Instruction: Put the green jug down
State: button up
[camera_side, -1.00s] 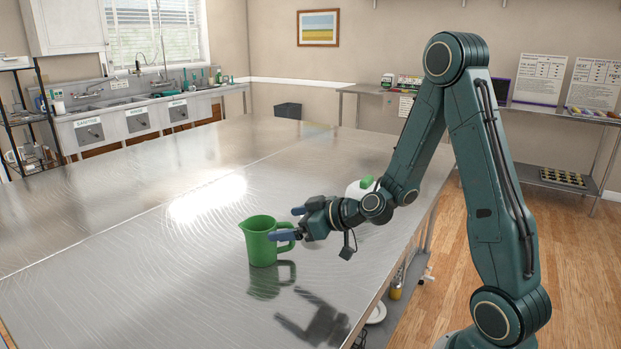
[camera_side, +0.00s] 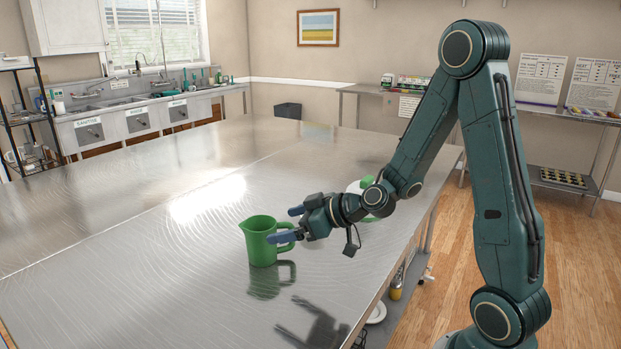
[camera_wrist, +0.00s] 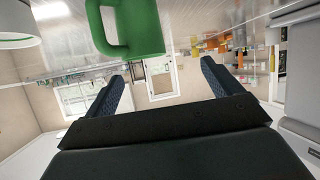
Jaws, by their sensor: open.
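The green jug (camera_side: 259,243) stands upright on the shiny metal table, with its reflection directly below its base. Its spout points left and its handle points right, towards my gripper (camera_side: 281,225). My gripper is open, with its two blue fingers apart at the handle side; the nearer finger overlaps the handle in the side view. I cannot tell whether it touches. In the wrist view the jug (camera_wrist: 142,28) shows upside down at the top, its handle beyond the fingertips of my open gripper (camera_wrist: 163,75). Nothing is held between the fingers.
The metal table (camera_side: 130,275) is clear to the left of and in front of the jug. A white object with green parts (camera_side: 355,187) stands behind my wrist, partly hidden. Sinks (camera_side: 120,102) line the back wall. A wire rack (camera_side: 25,120) stands far left.

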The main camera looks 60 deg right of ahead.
jog(key=s+a+r+n+g, duration=0.2)
jog(key=s+a+r+g, duration=0.25)
jog(key=s+a, duration=0.3)
jog(key=s+d+r+m+g+h, duration=0.1)
jog(key=s+r+m, duration=0.1)
jog(key=s, duration=0.6)
jog(key=s+d+r+m+g+h, duration=0.1)
jog(key=s+r+m, duration=0.2)
jog(key=s, duration=0.6)
jog(key=shift+d+r+g+h, duration=0.3)
jog(key=shift+r+g+h, duration=0.05)
jog(key=shift+h, duration=0.05)
jog(key=c, duration=1.3)
